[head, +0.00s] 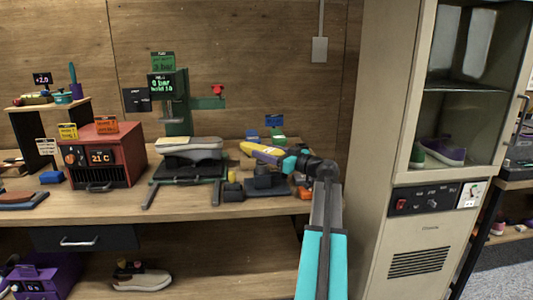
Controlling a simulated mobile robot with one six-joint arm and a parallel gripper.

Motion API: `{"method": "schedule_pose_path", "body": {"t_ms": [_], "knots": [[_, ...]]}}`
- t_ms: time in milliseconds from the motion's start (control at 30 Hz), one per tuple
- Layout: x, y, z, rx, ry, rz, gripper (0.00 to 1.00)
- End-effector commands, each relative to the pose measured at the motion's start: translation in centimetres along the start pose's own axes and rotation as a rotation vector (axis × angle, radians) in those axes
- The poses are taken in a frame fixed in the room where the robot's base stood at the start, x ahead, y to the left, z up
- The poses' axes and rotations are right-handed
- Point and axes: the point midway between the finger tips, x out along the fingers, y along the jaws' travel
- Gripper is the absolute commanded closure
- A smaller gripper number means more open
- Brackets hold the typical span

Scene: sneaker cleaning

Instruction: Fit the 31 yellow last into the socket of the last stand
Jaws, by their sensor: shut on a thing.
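The yellow last (252,150) is in the head view, above the right part of the workbench. My gripper (289,162), with cyan fingers, is shut on its right end and holds it roughly level, with the free end pointing left. A purple-blue patch shows on the last near the fingers; its number is too small to read. A dark grey stand (264,184), which looks like the last stand, is on the bench just below the last. Its socket cannot be made out, and I cannot tell whether the last touches it.
A green press (178,110) with a dark frame stands left of the last. A red oven box (104,157) is farther left. Small black and yellow pieces (233,188) and orange pieces (304,192) lie beside the stand. A tall beige cabinet (395,130) rises on the right.

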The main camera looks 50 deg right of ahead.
Motion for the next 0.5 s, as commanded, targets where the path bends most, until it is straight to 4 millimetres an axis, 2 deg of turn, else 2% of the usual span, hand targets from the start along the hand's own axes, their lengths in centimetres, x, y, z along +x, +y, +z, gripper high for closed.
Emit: {"method": "schedule_pose_path", "body": {"t_ms": [200,233,367,500], "knots": [[-0.01,-0.01,0.3,0.0,0.002,0.0,0.82],[-0.01,-0.01,0.27,0.0,0.002,0.0,0.44],[-0.01,0.0,0.23,0.0,0.002,0.0,0.24],[-0.01,0.0,0.27,0.0,0.001,0.0,0.24]]}}
